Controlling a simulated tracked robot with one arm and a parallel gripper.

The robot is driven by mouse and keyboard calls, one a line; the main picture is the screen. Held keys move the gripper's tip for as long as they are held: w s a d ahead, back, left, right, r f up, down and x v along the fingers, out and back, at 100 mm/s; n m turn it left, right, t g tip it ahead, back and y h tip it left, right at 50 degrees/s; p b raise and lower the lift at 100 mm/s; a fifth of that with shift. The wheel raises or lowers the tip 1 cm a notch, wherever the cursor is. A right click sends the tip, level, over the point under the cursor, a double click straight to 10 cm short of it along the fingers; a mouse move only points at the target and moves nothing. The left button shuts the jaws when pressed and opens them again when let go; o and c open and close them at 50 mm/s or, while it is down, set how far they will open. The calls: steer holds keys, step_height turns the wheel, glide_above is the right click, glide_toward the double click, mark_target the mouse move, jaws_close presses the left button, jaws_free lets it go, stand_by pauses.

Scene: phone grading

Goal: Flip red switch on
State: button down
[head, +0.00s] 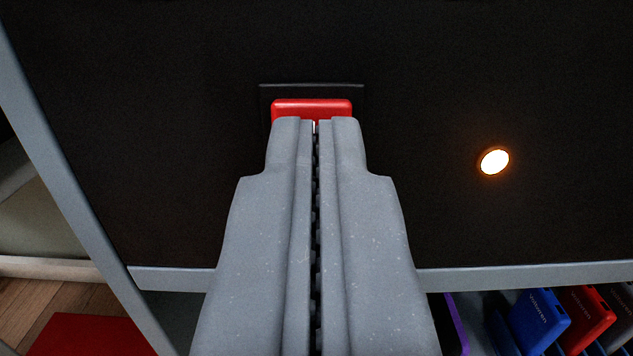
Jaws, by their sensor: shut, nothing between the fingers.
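The red switch (312,107) sits in a black frame (312,87) on a dark panel, near the top middle of the head view. Only its upper part shows; my gripper hides the lower part. My gripper (316,122) is shut and empty, its two grey fingers side by side. The fingertips overlap the lower edge of the switch in the picture. I cannot tell whether they touch it.
A round lamp (494,160) glows warm white on the dark panel (180,130) at the right. A grey frame edge (520,277) runs below. Blue (539,320) and red (587,318) phone-like items stand in a rack at bottom right. A red mat (90,336) lies bottom left.

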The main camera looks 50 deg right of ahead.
steer(key=r+p+v, duration=0.2)
steer(key=r+v, duration=0.1)
steer(key=v, duration=1)
steer(key=shift+s+a, duration=0.35)
steer(key=w+a+r+n+t+y, duration=0.1)
steer(key=w+a+r+t+y, duration=0.2)
steer(key=r, duration=0.6)
steer(key=w+a+r+t+y+p, duration=0.1)
steer(key=w+a+r+y, duration=0.25)
steer(key=w+r, duration=0.4)
steer(key=w+a+r+n+t+y, duration=0.15)
steer(key=r+y, duration=0.25)
steer(key=r, duration=0.6)
steer(key=s+a+r+n+y, duration=0.2)
steer(key=a+r, duration=0.1)
steer(key=r, duration=0.6)
steer(key=s+a+r+n+y, duration=0.2)
steer(key=r+y, duration=0.1)
steer(key=r, duration=0.5)
steer(key=s+d+r+n+g, duration=0.1)
steer(key=s+r+n, duration=0.1)
steer(key=s+r, duration=0.6)
steer(key=s+d+r+n+p, duration=0.1)
steer(key=s+r, duration=0.6)
steer(key=s, duration=0.7)
steer(key=shift+r+n+g, duration=0.35)
steer(key=shift+r+n, duration=0.05)
steer(key=shift+n, duration=0.05)
